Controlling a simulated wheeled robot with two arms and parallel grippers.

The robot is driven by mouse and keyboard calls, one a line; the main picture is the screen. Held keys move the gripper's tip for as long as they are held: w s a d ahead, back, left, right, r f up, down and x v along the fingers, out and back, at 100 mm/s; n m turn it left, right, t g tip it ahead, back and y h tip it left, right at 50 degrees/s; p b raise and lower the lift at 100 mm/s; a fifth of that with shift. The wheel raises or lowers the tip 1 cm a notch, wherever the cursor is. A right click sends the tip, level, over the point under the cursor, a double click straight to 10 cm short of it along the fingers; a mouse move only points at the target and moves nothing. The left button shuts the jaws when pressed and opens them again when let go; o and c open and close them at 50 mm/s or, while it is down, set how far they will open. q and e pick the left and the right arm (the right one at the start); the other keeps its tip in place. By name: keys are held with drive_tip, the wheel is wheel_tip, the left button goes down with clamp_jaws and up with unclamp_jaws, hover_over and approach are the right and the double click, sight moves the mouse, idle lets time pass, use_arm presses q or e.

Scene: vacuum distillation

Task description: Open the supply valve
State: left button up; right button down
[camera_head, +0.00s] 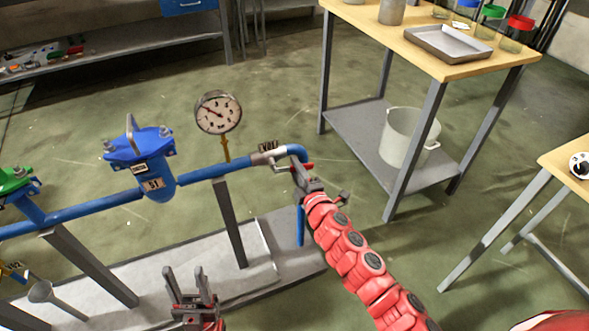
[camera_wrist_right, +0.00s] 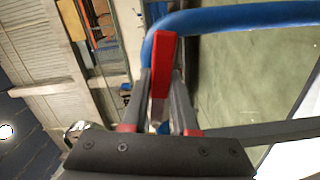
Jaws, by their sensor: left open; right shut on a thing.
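The supply valve (camera_head: 268,157) sits near the right end of the blue pipe, beside a small tag that seems to read V01. Its red handle (camera_wrist_right: 162,65) stands between the two fingers of my right gripper (camera_wrist_right: 163,98) in the right wrist view. In the head view my right gripper (camera_head: 302,178) is shut on this handle, just below the pipe's bend, and partly hides it. My left gripper (camera_head: 186,284) is open and empty, low in the head view above the grey base, apart from the pipe.
A round pressure gauge (camera_head: 218,113) and a blue filter housing (camera_head: 150,165) stand on the blue pipe (camera_head: 95,207) left of the valve. A wooden-topped table (camera_head: 440,62) with a tray and a white pot (camera_head: 408,138) stands behind right. Open floor lies between.

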drive_tip(key=shift+r, duration=0.2)
idle(0.4)
drive_tip(key=c, duration=0.7)
unclamp_jaws()
drive_tip(key=p+v, duration=0.2)
drive_tip(key=v, duration=1.5)
drive_tip(key=shift+s+p, duration=0.15)
drive_tip(key=shift+p, duration=0.15)
